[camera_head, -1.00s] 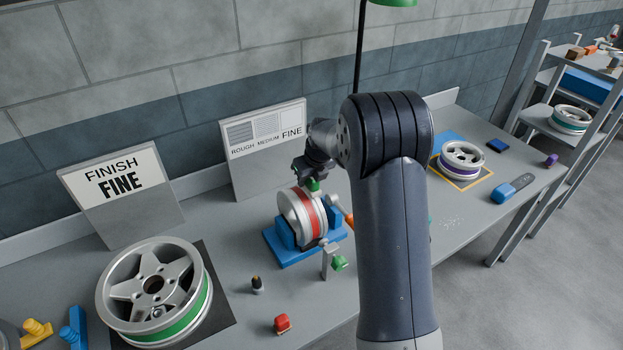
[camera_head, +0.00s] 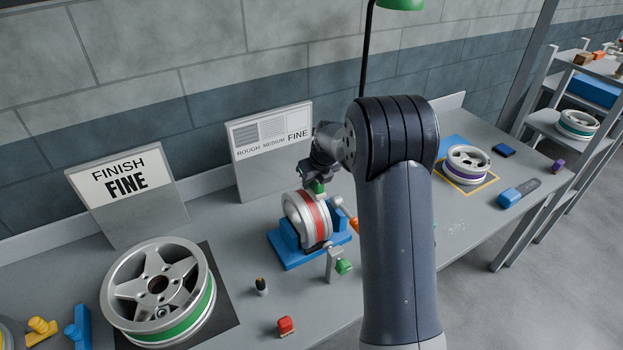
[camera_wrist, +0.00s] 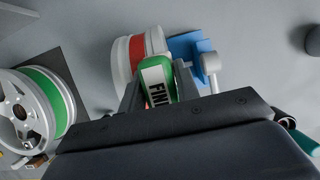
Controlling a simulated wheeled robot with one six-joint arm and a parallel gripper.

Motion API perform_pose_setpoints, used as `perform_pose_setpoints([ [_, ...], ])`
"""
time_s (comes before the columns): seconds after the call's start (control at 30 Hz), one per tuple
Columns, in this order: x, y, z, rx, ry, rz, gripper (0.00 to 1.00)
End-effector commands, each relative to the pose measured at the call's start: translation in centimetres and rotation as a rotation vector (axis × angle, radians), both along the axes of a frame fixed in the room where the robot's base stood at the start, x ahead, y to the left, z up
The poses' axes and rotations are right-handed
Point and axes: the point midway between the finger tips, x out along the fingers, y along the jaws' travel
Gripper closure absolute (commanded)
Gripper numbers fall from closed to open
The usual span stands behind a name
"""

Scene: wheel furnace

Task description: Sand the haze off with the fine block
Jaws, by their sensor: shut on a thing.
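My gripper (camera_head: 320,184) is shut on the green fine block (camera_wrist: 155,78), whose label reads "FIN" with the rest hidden. In the head view a small green part of the block (camera_head: 318,188) shows at the top of the red-banded wheel (camera_head: 309,222). The wheel stands upright in a blue cradle (camera_head: 285,253). In the wrist view the block overlaps the red band (camera_wrist: 137,48); I cannot tell whether it touches. Any haze on the wheel is too small to make out.
A green-banded wheel (camera_head: 160,290) lies at the front left. A "FINISH FINE" sign (camera_head: 125,190) and a grit chart (camera_head: 265,145) stand behind. A red block (camera_head: 286,326) and a small dark item (camera_head: 261,287) sit in front. A purple-banded wheel (camera_head: 468,163) is at right.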

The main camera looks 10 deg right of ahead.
Motion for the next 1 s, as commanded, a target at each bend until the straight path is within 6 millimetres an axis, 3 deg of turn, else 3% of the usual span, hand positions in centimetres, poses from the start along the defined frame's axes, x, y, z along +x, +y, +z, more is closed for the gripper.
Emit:
perform_pose_setpoints([
  [0.33, -0.1, 0.0, 0.2, 0.0, 0.002, 0.0, 0.92],
  [1.0, -0.1, 0.0, 6.9, 0.0, -0.001, 0.001, 0.92],
])
